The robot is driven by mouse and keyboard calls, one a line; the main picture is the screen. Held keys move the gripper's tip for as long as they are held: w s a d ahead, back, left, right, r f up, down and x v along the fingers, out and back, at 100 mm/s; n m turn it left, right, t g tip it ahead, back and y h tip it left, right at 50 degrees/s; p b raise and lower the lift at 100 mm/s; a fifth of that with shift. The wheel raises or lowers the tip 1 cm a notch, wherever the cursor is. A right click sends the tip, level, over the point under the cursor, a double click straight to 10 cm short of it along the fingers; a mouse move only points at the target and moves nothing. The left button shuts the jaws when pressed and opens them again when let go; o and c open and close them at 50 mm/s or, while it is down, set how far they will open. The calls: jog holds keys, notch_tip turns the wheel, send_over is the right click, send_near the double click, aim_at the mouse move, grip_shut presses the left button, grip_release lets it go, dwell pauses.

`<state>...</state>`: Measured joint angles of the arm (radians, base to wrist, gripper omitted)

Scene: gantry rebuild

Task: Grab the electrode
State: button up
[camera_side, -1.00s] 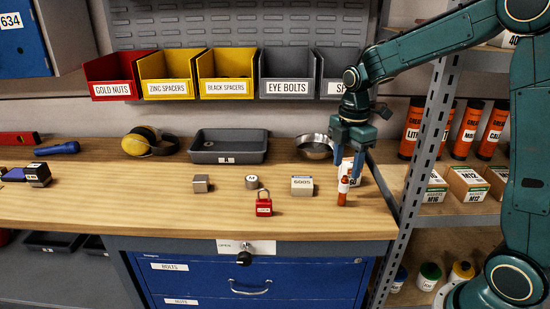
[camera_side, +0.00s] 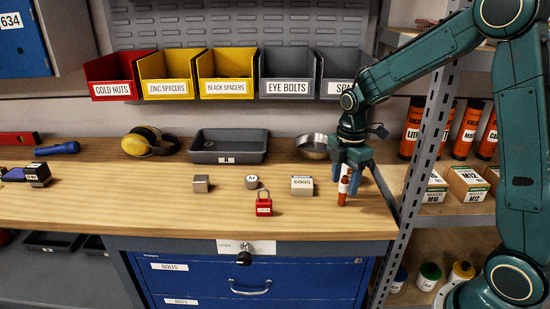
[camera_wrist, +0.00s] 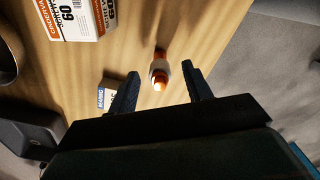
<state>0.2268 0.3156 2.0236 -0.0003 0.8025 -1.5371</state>
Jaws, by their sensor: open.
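A white box with an orange band and "60" on its label (camera_wrist: 80,18) lies at the upper left of the wrist view; its small print is not readable, so I cannot confirm it is the electrode. In the side view my gripper mostly hides it. A small orange-red cylinder with a white band (camera_side: 343,188) stands upright near the bench's front right. It also shows in the wrist view (camera_wrist: 159,72), between the fingertips in the picture. My gripper (camera_side: 355,188) points down, open, at this cylinder; contact is not visible.
A box marked 6005 (camera_side: 302,186), a red padlock (camera_side: 264,206) and a small round part (camera_side: 252,182) stand to the left. A metal bowl (camera_side: 313,145) and a grey tray (camera_side: 228,159) are behind. A shelf post (camera_side: 412,185) rises close on the right.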

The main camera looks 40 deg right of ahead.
grip_shut()
jog(key=shift+r, duration=0.15)
notch_tip(320, 180, up, 20)
dwell(0.8)
dwell(0.4)
